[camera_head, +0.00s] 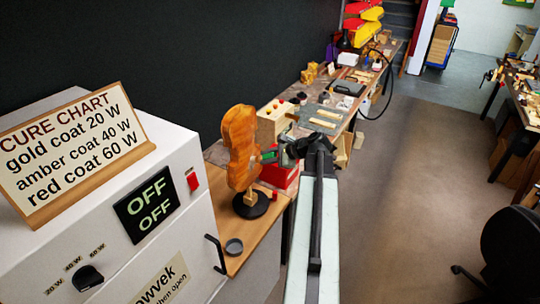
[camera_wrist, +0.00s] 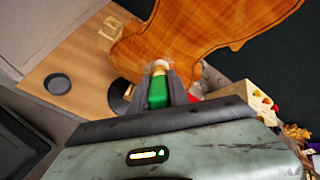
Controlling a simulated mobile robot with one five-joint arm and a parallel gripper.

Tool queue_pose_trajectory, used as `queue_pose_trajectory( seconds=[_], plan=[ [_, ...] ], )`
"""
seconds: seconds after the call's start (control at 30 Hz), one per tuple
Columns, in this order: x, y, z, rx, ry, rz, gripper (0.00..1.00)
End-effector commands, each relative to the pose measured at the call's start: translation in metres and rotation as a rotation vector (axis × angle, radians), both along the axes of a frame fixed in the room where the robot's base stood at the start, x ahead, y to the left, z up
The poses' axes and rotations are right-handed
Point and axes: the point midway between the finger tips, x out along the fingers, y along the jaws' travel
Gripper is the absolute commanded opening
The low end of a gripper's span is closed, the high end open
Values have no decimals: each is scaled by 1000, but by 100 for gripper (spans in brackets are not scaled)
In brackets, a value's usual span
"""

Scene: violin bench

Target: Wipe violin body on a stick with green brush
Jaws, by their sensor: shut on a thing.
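The violin body (camera_head: 239,147) is orange-brown wood and stands upright on a stick above a round black base (camera_head: 251,205). In the wrist view the violin body (camera_wrist: 205,38) fills the upper middle. My gripper (camera_head: 284,152) is at its right side in the head view. The gripper is shut on the green brush (camera_wrist: 157,92), whose green handle shows between the jaws. The brush's pale tip (camera_wrist: 160,66) overlaps the lower part of the violin body in the wrist view; I cannot tell for sure whether it touches. In the head view the green brush (camera_head: 268,156) shows only as a small patch.
A white cure box (camera_head: 190,155) with a cure chart (camera_head: 70,150) and an OFF display stands at the left. A small dark round dish (camera_head: 234,247) lies on the wooden bench. Behind the violin are a pale box with red knobs (camera_head: 274,122) and a red box (camera_head: 280,176).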

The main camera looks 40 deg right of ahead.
Motion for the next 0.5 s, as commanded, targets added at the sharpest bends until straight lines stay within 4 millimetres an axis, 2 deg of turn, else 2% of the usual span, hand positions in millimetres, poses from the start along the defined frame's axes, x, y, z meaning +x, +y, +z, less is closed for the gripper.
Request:
queue_pose_trajectory(
  seconds=[0.13,0.4,0.5],
  plan=[
    [0,0,-3,1,-1,1,0],
    [-1,0,-30,1,-1,1,0],
    [-1,0,-30,1,-1,1,0]
  ],
)
